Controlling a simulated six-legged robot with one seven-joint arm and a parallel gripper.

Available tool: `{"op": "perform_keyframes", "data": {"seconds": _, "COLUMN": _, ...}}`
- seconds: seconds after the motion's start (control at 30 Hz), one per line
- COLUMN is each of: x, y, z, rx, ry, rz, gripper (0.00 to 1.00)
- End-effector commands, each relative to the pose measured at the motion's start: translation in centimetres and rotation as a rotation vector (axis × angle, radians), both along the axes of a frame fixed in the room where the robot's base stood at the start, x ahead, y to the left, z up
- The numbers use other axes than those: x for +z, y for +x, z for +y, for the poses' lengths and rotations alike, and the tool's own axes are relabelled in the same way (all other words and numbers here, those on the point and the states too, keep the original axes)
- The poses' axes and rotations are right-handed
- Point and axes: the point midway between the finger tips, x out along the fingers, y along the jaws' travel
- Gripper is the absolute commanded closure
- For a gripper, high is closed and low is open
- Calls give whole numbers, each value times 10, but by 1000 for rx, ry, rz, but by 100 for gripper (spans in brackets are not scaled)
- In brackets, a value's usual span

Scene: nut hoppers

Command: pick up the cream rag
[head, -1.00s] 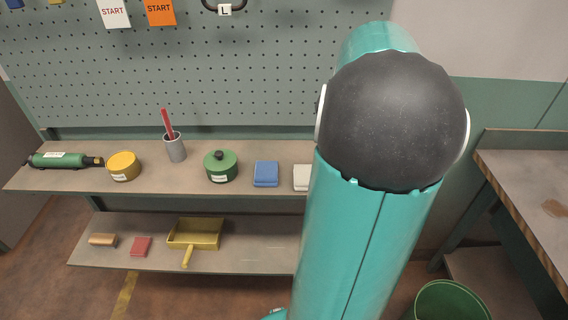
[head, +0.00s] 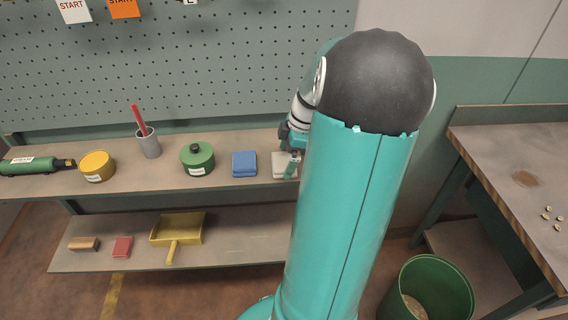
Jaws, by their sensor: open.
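The cream rag (head: 279,160) lies folded on the upper shelf, to the right of a folded blue rag (head: 244,164). My teal arm hides the space to its right. My gripper (head: 291,168) shows only in part beside my upper arm, pointing down at the right part of the cream rag. It is open. I cannot tell whether its fingers touch the rag or are just above it.
Along the upper shelf (head: 225,183) stand a green lidded pot (head: 198,160), a grey cup (head: 148,146) with a red handle, and a yellow tin (head: 96,167). The lower shelf holds a yellow dustpan (head: 180,230). A green bin (head: 432,282) stands at right by a workbench (head: 490,150).

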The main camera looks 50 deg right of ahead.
Motion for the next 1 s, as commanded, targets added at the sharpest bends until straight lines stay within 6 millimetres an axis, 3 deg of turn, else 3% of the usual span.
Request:
{"op": "perform_keyframes", "data": {"seconds": 0.1, "x": -11, "y": 3, "z": 2, "rx": 0, "ry": 0, "rz": 0, "gripper": 0}}
{"op": "perform_keyframes", "data": {"seconds": 0.33, "x": -13, "y": 3, "z": 2, "rx": 0, "ry": -1, "rz": 0, "gripper": 0}}
{"op": "perform_keyframes", "data": {"seconds": 0.53, "x": -12, "y": 3, "z": 2, "rx": 0, "ry": -1, "rz": 0, "gripper": 37}}
{"op": "perform_keyframes", "data": {"seconds": 0.6, "x": -12, "y": 3, "z": 2, "rx": 0, "ry": -1, "rz": 0, "gripper": 45}}
{"op": "perform_keyframes", "data": {"seconds": 1.0, "x": -3, "y": 3, "z": 2, "rx": -1, "ry": -2, "rz": -1, "gripper": 45}}
